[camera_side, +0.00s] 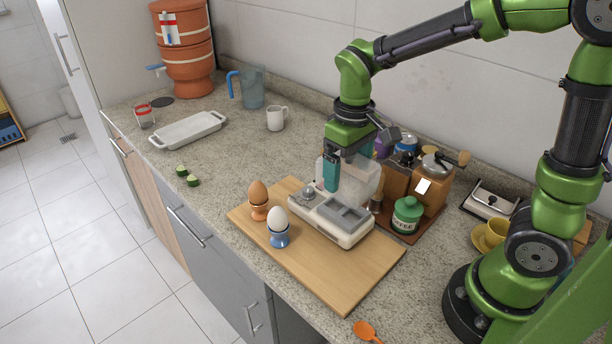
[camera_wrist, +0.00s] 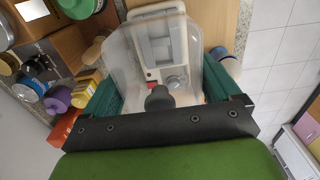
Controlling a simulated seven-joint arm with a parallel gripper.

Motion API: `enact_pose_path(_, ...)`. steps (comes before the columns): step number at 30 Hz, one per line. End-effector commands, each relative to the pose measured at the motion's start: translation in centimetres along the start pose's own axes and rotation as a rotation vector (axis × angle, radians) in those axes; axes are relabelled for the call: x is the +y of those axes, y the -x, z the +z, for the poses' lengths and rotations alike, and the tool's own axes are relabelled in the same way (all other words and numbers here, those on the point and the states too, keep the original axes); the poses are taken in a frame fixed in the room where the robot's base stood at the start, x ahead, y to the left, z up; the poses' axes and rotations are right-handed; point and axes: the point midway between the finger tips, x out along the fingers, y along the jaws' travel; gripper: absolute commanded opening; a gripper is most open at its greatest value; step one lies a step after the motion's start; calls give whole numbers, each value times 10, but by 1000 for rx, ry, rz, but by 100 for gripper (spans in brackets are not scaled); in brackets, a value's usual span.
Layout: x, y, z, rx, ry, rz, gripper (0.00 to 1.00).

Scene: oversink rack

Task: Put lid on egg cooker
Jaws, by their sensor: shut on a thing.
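The egg cooker (camera_side: 335,218) is a low white appliance with a grey tray and a round knob, standing on the wooden board. It also shows in the wrist view (camera_wrist: 165,45). The lid (camera_side: 365,178) is a clear dome; in the wrist view (camera_wrist: 125,62) it has a dark knob and lies between my fingers. My gripper (camera_side: 342,172) is shut on the lid, its teal fingers (camera_wrist: 160,92) wide apart at the lid's sides. The lid is over or just behind the cooker's back part; I cannot tell whether they touch.
A brown egg (camera_side: 257,192) and a white egg (camera_side: 278,219) stand in cups left of the cooker on the board (camera_side: 345,285). The counter left of the board is mostly free.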

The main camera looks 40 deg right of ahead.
Motion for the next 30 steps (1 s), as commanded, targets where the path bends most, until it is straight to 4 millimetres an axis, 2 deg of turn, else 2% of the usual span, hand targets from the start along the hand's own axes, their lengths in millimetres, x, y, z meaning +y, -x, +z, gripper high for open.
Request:
enact_pose_path(11, 0, -6, 0, -1, 5, 0, 60)
enact_pose_path(30, 0, -49, 1, -2, 5, 0, 60)
